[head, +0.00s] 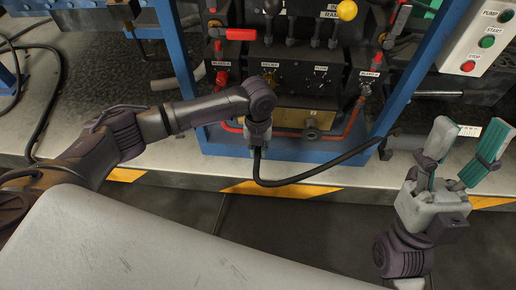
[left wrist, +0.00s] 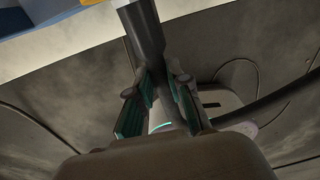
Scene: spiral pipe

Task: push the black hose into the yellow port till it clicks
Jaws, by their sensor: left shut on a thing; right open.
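The black hose (head: 300,180) hangs in a loop from my left gripper (head: 257,142) and runs right to the blue frame's right post. My left gripper is shut on the hose near its end, in front of the left part of a yellow panel (head: 290,117). In the left wrist view the hose (left wrist: 147,40) stands between the two teal-padded fingers (left wrist: 160,100) and runs up out of the picture. A bit of yellow (left wrist: 96,3) shows beside its top. The port is hidden, so I cannot tell whether the hose is in it. My right gripper (head: 460,150) is open and empty.
A blue frame (head: 185,70) surrounds the dark valve panel, with a red-handled valve (head: 235,34) above my left arm. A pump button box (head: 482,40) stands at the upper right. The floor in front is clear.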

